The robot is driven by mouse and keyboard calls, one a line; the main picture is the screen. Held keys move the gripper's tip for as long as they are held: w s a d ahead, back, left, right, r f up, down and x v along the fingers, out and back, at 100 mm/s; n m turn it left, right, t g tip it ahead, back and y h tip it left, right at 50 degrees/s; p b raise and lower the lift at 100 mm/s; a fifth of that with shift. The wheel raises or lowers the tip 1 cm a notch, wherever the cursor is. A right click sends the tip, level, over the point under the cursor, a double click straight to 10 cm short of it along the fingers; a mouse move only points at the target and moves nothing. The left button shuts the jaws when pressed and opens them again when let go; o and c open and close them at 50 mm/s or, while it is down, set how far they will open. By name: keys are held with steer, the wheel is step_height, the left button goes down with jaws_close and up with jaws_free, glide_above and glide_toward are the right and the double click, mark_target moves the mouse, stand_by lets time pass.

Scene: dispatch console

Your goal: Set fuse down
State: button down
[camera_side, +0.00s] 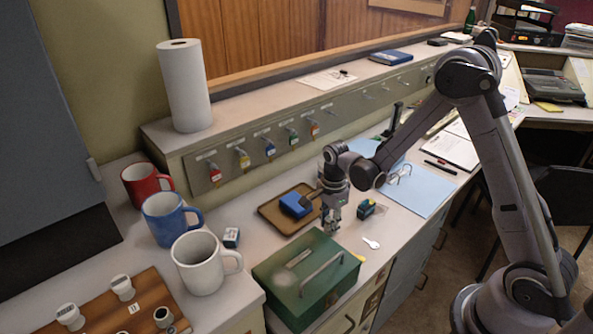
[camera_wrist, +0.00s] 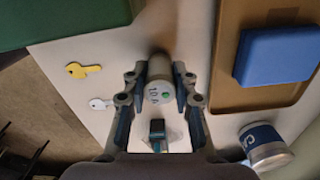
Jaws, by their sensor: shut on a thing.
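The fuse (camera_wrist: 160,91) is a pale cylinder with "10A" printed on its end, which faces the camera in the wrist view. My gripper (camera_wrist: 160,98) is shut on it, with one finger on each side. In the side view my gripper (camera_side: 333,227) points down over the counter, between the brown tray (camera_side: 269,216) and the green box (camera_side: 301,302). The fuse is hard to make out there among the fingers. I cannot tell whether its lower end touches the counter.
A blue block (camera_side: 296,205) sits on the tray. A blue-banded cylinder (camera_wrist: 265,147) is at lower right in the wrist view. Mugs (camera_side: 200,265) stand left.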

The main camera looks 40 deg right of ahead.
mark_target(330, 219)
steer(key=c, duration=1.1)
jaws_free()
steer(key=shift+o, duration=0.2)
step_height(330, 219, up, 12)
steer(key=s+a+r+n+t, duration=0.2)
steer(key=s+r+n+t, duration=0.1)
steer(key=s+n, duration=0.4)
steer(key=s+a+r+n+t, duration=0.2)
steer(key=s+r+n+t, duration=0.2)
steer(key=n, duration=0.8)
steer(key=shift+s+r+n, duration=0.4)
steer(key=shift+s+r, duration=0.75)
steer(key=shift+s, duration=0.2)
